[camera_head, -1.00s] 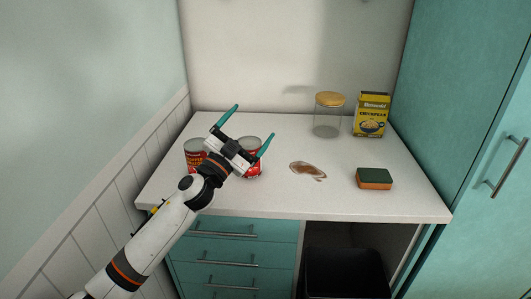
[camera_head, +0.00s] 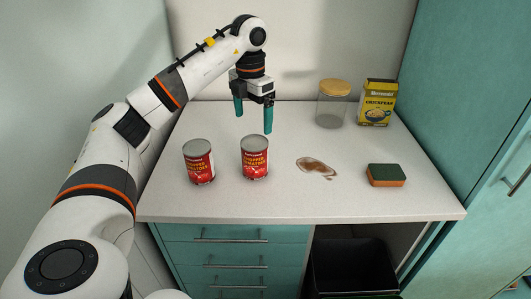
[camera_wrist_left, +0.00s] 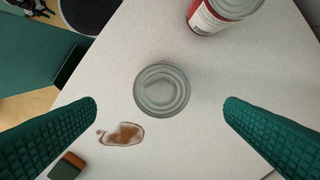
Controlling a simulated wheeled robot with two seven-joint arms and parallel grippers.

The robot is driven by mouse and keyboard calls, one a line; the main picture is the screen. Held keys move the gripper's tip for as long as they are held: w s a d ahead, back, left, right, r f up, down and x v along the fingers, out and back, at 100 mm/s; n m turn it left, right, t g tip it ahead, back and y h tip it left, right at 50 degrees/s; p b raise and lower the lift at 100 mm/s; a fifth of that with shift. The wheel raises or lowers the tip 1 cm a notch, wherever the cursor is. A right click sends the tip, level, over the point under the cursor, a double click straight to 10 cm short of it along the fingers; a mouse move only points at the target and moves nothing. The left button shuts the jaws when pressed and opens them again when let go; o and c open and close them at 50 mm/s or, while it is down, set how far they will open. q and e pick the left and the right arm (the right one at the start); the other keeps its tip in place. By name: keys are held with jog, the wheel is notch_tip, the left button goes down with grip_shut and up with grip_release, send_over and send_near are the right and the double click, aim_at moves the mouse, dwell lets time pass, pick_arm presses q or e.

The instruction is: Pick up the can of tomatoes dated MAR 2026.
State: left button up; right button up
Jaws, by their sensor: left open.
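Two red cans of chopped tomatoes stand upright on the white counter, a left can (camera_head: 199,162) and a right can (camera_head: 255,158). No date can be read on either. My left gripper (camera_head: 254,117) is open and empty, fingers pointing down, above and just behind the right can in the head view. In the left wrist view, the grey lid of the right can (camera_wrist_left: 162,90) shows below and between the spread fingers, without visible contact. The left can (camera_wrist_left: 217,15) is cut off at the top edge there.
A brown spill (camera_head: 316,167) lies right of the cans, with a green and orange sponge (camera_head: 386,175) beyond. A wooden-lidded glass jar (camera_head: 332,104) and a yellow chickpea box (camera_head: 377,103) stand at the back right. A black bin (camera_head: 350,268) is below the counter.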

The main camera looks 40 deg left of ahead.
aim_at(253, 142)
pick_arm(q)
jog(key=shift+s+a+f, duration=0.1)
jog(key=shift+a+f, duration=0.05)
jog(key=shift+f, duration=0.2)
notch_tip(253, 142, down, 6)
jog(key=shift+r+p, duration=0.1)
jog(key=shift+p, duration=0.25)
jog(key=f, duration=0.1)
jog(key=f+p, duration=0.1)
jog(key=f, duration=0.3)
jog(key=shift+w+f, duration=0.15)
jog(key=shift+w, duration=0.15)
jog(key=shift+c, duration=0.8)
jog(key=c, duration=1.2)
